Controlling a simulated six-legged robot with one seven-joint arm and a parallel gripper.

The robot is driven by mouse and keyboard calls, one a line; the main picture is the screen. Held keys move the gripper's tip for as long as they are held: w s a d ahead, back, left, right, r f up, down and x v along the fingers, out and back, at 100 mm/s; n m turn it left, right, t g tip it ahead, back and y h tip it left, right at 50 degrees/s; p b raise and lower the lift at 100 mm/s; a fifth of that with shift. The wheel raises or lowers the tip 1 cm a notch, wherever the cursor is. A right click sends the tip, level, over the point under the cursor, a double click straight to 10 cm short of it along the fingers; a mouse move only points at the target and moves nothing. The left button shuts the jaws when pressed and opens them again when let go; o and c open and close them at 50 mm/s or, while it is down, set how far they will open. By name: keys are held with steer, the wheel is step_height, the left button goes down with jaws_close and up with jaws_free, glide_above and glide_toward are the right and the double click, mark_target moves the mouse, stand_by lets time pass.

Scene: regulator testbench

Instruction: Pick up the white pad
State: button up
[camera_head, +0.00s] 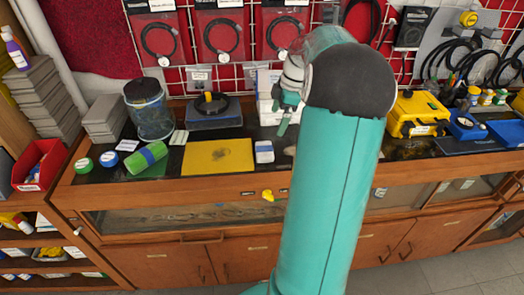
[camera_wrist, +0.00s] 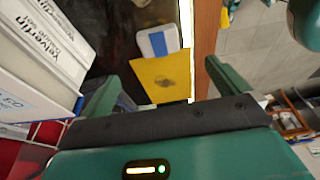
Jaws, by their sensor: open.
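The white pad (camera_head: 264,152) has a blue part and lies flat on the dark bench top, just right of the yellow mat (camera_head: 218,157). In the wrist view the white pad (camera_wrist: 158,42) shows just beyond the yellow mat (camera_wrist: 160,78), apart from my fingers. My gripper (camera_head: 284,114) is above the bench, behind and to the right of the pad in the head view, partly hidden by my arm. In the wrist view my gripper (camera_wrist: 160,75) has its two green fingers spread wide with nothing held between them.
White boxes (camera_head: 268,95) stand behind the pad, close to my gripper; binder-like boxes (camera_wrist: 45,55) fill the wrist view's left side. A green roll (camera_head: 146,158), glass jar (camera_head: 149,108) and black-topped device (camera_head: 213,110) are left. A yellow case (camera_head: 418,115) stands right.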

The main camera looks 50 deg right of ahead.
mark_target(265, 148)
steer(key=x, duration=1.3)
steer(key=shift+w+a+f, duration=0.2)
steer(key=shift+w+f, duration=0.05)
steer(key=shift+w, duration=0.1)
steer(key=shift+c, duration=0.2)
steer(key=c, duration=1)
